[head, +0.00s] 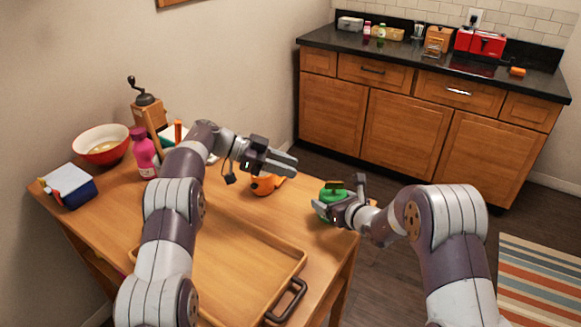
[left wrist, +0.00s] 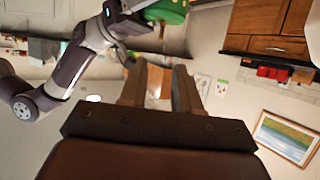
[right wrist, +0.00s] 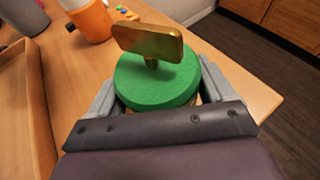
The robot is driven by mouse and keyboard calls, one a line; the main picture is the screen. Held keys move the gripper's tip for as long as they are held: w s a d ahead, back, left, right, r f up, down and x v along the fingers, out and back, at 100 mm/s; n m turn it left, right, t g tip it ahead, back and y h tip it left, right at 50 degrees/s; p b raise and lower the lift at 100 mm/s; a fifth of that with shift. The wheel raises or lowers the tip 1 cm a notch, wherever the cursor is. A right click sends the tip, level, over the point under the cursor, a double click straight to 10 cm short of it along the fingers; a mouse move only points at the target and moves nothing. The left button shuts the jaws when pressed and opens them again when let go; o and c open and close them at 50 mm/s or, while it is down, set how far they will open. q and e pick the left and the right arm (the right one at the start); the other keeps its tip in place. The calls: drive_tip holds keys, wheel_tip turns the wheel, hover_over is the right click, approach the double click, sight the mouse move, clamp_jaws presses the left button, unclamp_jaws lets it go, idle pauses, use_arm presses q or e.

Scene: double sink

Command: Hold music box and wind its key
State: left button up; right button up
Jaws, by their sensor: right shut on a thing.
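The music box (head: 328,197) is a round green thing with a brass key (right wrist: 150,42) standing on its top. My right gripper (head: 352,200) is shut on the music box near the table's right edge; in the right wrist view a finger lies on each side of the green body (right wrist: 155,82). Its underside is hidden, so I cannot tell whether it touches the table. My left gripper (head: 285,165) is open and empty, above the table and to the left of the music box. In the left wrist view its two fingers (left wrist: 160,85) are apart, and the green music box (left wrist: 168,10) shows at the top.
An orange mug (head: 264,184) stands below my left gripper. A wooden tray (head: 290,257) lies at the table's front. A pink bottle (head: 144,155), a red bowl (head: 103,130), a coffee grinder (head: 148,110) and a blue box (head: 72,190) stand at the left.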

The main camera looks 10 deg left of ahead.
sight(334, 182)
use_arm(q)
drive_tip(key=shift+n+t, duration=0.3)
drive_tip(key=shift+t, duration=0.1)
drive_tip(key=x, duration=1.3)
drive_tip(key=shift+s+d, duration=0.2)
drive_tip(key=shift+s, duration=0.1)
clamp_jaws()
